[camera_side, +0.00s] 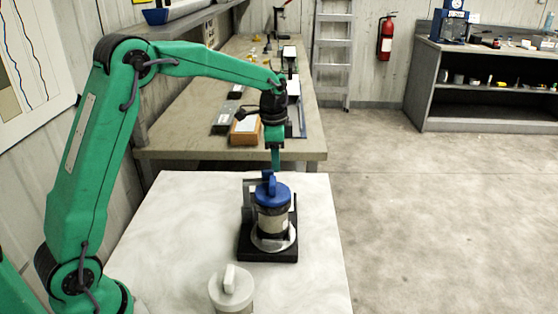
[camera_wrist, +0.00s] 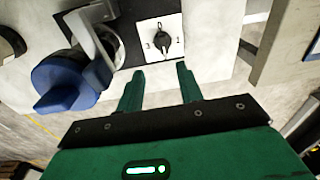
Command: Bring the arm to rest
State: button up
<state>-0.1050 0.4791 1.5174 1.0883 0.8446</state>
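My gripper (camera_wrist: 160,70) is open in the wrist view, with two green fingers apart and nothing between them. In the side view my gripper (camera_side: 275,162) points down, just behind and above a canister with a blue lid (camera_side: 271,193). The canister stands upright on a black base (camera_side: 266,254). The blue lid (camera_wrist: 65,78) is left of my fingers in the wrist view. A white dial plate with a black knob (camera_wrist: 161,40) and number marks lies just beyond my fingertips. In the side view my gripper and the canister hide the dial.
A grey-lidded canister (camera_side: 231,288) stands at the front of the white table (camera_side: 175,235). A workbench (camera_side: 185,120) with boxes and small items is behind. The table's right part is clear. A ladder, a red extinguisher (camera_side: 386,38) and a dark cabinet stand farther back.

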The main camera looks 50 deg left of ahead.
jog(key=s+d+r+n+t, duration=0.3)
jog(key=s+r, duration=0.8)
jog(key=s, duration=0.1)
jog(key=s+d+f+n+t, duration=0.1)
jog(key=s+n, duration=0.1)
jog(key=s, duration=0.6)
jog(key=s+d+f+n+t, duration=0.1)
jog(key=s+n, duration=0.2)
jog(key=s, duration=0.6)
jog(key=shift+d+f, duration=0.2)
jog(key=shift+f, duration=0.05)
